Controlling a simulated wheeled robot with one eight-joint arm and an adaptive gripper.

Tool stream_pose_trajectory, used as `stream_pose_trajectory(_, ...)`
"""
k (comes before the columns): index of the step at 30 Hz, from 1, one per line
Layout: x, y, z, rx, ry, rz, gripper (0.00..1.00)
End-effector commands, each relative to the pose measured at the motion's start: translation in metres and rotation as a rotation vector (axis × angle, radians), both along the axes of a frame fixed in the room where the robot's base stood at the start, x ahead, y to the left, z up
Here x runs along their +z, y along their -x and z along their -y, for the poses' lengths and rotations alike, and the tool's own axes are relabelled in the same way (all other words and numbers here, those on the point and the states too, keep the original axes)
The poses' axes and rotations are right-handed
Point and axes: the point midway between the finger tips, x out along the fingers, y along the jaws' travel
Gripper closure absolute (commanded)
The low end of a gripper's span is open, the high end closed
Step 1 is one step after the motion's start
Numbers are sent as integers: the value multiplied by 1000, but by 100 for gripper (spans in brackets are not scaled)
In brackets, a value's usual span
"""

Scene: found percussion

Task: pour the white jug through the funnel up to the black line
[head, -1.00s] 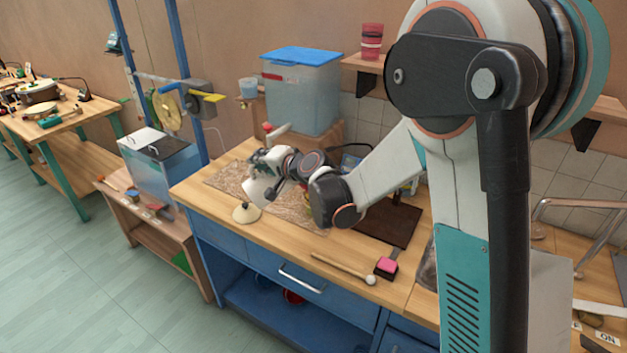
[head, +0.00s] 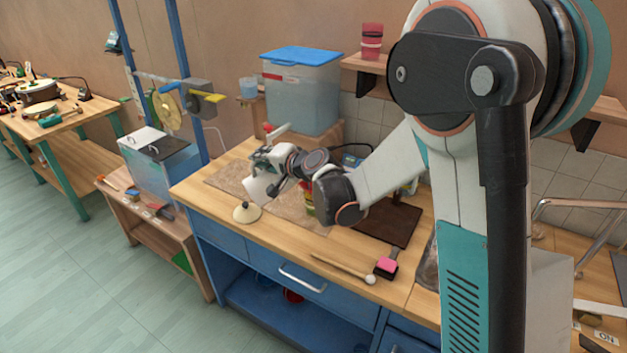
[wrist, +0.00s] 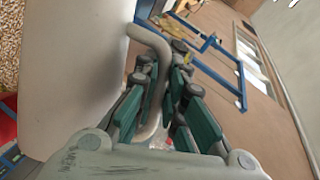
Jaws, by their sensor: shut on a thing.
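The white jug (head: 257,190) is above the left part of the workbench and looks tilted in the head view. In the wrist view its pale wall (wrist: 75,65) fills the left side, and its curved handle (wrist: 158,50) runs between the green finger pads. My gripper (wrist: 163,105) is shut on this handle; in the head view my gripper (head: 265,167) is small beside the jug. I cannot make out the funnel, the black line or the jug's contents. The jug and gripper cover part of the bench behind them.
A cream disc with a dark knob (head: 246,212) stands near the bench's front edge. A blue-lidded clear bin (head: 300,95) stands behind. A mallet (head: 345,270), a pink-topped block (head: 387,266) and a dark brown board (head: 390,222) lie to the right. A small colourful object (head: 308,198) is beside my wrist.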

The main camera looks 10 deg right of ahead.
Motion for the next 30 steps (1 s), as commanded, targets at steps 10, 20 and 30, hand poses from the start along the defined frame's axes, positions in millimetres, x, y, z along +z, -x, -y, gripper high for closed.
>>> stream_pose_trajectory(10,2,0,2,0,-13,-3,100)
stream_pose_trajectory(20,3,-1,3,-1,-24,-5,100)
stream_pose_trajectory(30,5,-1,4,-1,-38,-9,100)
